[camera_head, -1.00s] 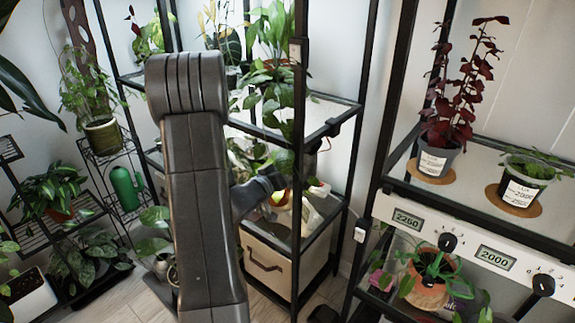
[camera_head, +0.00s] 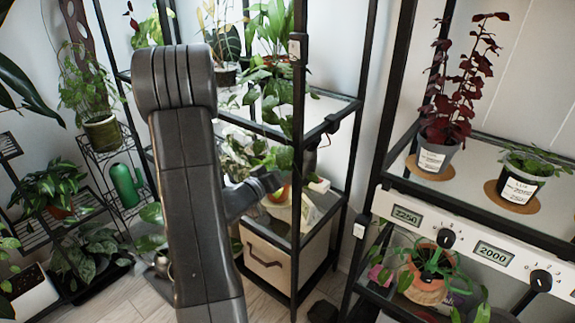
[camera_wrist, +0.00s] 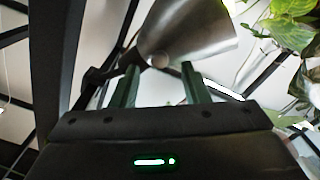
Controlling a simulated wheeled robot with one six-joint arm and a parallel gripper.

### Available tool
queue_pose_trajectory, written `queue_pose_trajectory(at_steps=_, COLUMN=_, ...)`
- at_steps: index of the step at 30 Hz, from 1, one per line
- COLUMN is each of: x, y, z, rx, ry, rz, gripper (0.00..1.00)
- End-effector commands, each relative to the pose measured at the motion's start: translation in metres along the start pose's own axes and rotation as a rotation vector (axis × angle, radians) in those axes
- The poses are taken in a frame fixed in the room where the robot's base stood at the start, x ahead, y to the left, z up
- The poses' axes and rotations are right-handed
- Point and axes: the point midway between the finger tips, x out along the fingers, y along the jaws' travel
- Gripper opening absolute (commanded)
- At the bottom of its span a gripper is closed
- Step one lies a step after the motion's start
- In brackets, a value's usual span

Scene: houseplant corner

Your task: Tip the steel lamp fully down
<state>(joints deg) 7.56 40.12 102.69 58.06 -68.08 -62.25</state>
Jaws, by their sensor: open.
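The steel lamp's brushed metal shade (camera_wrist: 195,28) fills the top middle of the wrist view, tilted, with its wide end toward the upper right. A round knob-like part shows at its lower left side. My gripper (camera_wrist: 160,80) is open, its two green fingers apart just below the shade. The shade is beyond the fingertips, not clamped between them; whether a finger touches it I cannot tell. In the head view my arm covers much of the middle, and I cannot clearly make out the lamp or my fingertips there.
A black-framed glass shelf unit (camera_head: 345,104) with plants and a beige drawer box (camera_head: 270,262) stands around my arm. At right, another rack holds a red-leaved plant (camera_head: 460,95) and a dial panel (camera_head: 465,245). Leaves (camera_wrist: 290,30) hang close at the wrist view's upper right.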

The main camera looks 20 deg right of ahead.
Motion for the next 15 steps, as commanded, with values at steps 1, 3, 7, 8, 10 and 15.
queue_pose_trajectory(at_steps=1, x=-0.013, y=-0.001, z=-0.002, rx=-0.002, ry=0.001, rz=-0.004, gripper=0.41)
queue_pose_trajectory(at_steps=3, x=-0.031, y=-0.001, z=-0.002, rx=-0.003, ry=0.002, rz=-0.005, gripper=0.41)
queue_pose_trajectory(at_steps=7, x=-0.06, y=-0.001, z=-0.002, rx=-0.002, ry=0.002, rz=-0.005, gripper=0.41)
queue_pose_trajectory(at_steps=8, x=-0.066, y=-0.001, z=-0.002, rx=-0.002, ry=0.002, rz=-0.004, gripper=0.41)
queue_pose_trajectory(at_steps=10, x=-0.078, y=-0.001, z=-0.001, rx=-0.002, ry=0.002, rz=-0.004, gripper=0.41)
queue_pose_trajectory(at_steps=15, x=-0.099, y=-0.001, z=-0.001, rx=-0.001, ry=0.001, rz=-0.002, gripper=0.41)
